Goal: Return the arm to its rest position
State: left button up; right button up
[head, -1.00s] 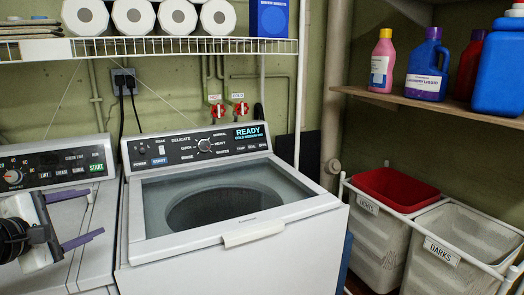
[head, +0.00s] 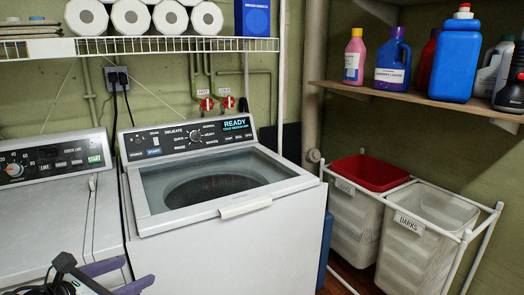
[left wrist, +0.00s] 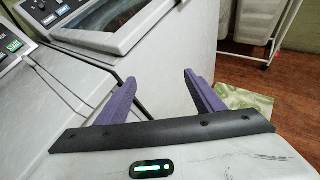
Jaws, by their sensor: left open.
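My left gripper (head: 128,277) is at the bottom left of the head view, low in front of the left machine. Its two purple fingers are spread apart with nothing between them. In the left wrist view the same open gripper (left wrist: 160,95) shows its fingers apart, with the white machine front and the floor beyond. My right gripper is in neither view.
The white washer (head: 225,235) has a glass lid and a display reading READY. A control-panel machine (head: 50,215) stands left of it. Hampers (head: 400,250) stand at right, below a shelf (head: 400,95) of bottles. A wire rack (head: 170,46) hangs above.

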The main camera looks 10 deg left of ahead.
pick_arm(q)
jog(key=s+d+f+n+g+h, duration=0.1)
jog(key=s+d+f+n, duration=0.2)
jog(key=d+f+n, duration=0.5)
jog(key=s+d+f+n+g+h, duration=0.1)
jog(key=s+d+f+n, duration=0.3)
jog(key=d+f+n, duration=0.45)
jog(key=s+d+f+n+g, duration=0.1)
jog(key=s+d+f+n, duration=0.1)
jog(key=s+f+n, duration=0.4)
jog(key=s+d+f+n+g+y, duration=0.1)
jog(key=s+f+n, duration=0.5)
jog(key=n, duration=0.9)
jog(key=shift+s+d+f, duration=0.25)
jog(key=shift+s+d, duration=0.45)
jog(key=shift+s, duration=0.45)
